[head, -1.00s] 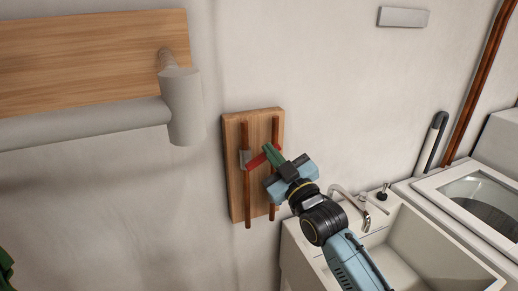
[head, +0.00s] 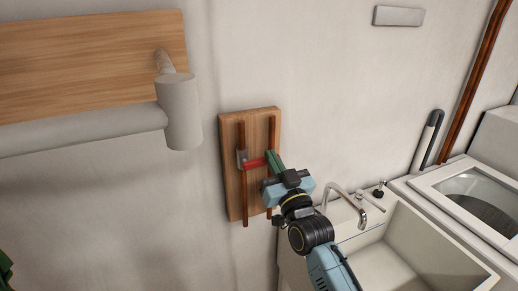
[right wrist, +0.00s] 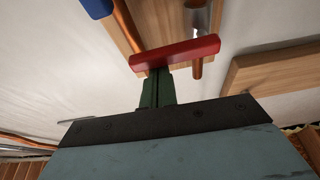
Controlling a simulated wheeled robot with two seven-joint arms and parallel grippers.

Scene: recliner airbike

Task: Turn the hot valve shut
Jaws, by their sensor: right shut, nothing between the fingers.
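The hot valve's red handle (head: 256,162) reaches roughly level to the right from its grey metal body (head: 242,159) on the left copper pipe. My right gripper (head: 275,158) is shut and empty, its green fingers at the handle's right end. In the right wrist view the red handle (right wrist: 175,53) lies across just beyond the green fingertips (right wrist: 157,78); I cannot tell whether they touch. The metal body (right wrist: 197,18) and part of a blue handle (right wrist: 97,8) also show there. My left gripper is not in view.
Both pipes run upright on a wooden board (head: 233,200) on the wall. A white sink (head: 400,255) with a faucet (head: 350,203) stands below right. A thick grey pipe (head: 180,112) and wooden panel (head: 90,45) are at upper left. A washer (head: 480,195) stands at far right.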

